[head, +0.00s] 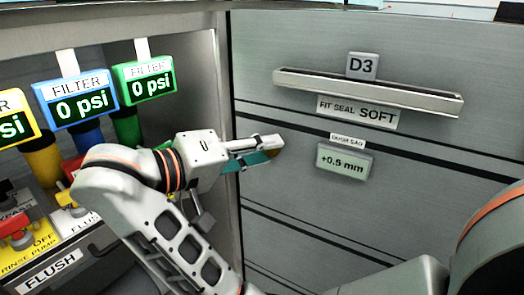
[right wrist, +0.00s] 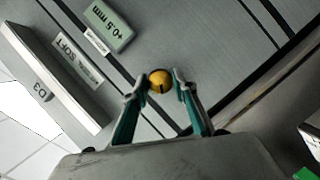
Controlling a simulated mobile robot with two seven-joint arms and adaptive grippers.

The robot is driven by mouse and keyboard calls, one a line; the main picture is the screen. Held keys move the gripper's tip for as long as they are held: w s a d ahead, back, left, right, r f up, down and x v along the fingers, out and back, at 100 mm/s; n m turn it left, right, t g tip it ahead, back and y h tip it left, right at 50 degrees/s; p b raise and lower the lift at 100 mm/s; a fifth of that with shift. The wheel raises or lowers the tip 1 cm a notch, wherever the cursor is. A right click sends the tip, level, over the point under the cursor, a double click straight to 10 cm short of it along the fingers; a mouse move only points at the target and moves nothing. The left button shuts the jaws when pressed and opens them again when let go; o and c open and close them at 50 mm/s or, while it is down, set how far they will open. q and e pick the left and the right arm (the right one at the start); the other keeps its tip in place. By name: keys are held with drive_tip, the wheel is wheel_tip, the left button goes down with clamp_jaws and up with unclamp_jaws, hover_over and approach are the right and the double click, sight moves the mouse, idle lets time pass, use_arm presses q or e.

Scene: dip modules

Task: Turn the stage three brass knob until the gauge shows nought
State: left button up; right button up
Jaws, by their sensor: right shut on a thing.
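The brass knob (right wrist: 160,81) sits on the grey D3 door, with a dark mark on its face. My right gripper (head: 268,147) reaches the door from the left and is shut on the knob, one finger on each side in the right wrist view. In the head view the fingers mostly hide the knob. The door sag gauge (head: 342,161) reads +0.5 mm, right of the knob; it also shows in the right wrist view (right wrist: 108,26). My left gripper is not in view.
A long handle (head: 365,91) sticks out above the gauge, under the D3 label (head: 362,66). At the left, a blue filter display (head: 75,99) and a green one (head: 143,80) both read 0 psi. The door around the gauge is clear.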

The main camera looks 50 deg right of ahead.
drive_tip(key=shift+s+r+m+t+y, duration=0.1)
drive_tip(key=shift+m+t+y, duration=0.3)
drive_tip(key=shift+m+t, duration=0.65)
drive_tip(key=shift+r+m+t+y, duration=0.1)
drive_tip(key=shift+m+t+y, duration=0.35)
drive_tip(key=shift+m, duration=1.1)
drive_tip(key=shift+f, duration=0.1)
drive_tip(key=o, duration=1.1)
drive_tip(key=shift+c, duration=0.2)
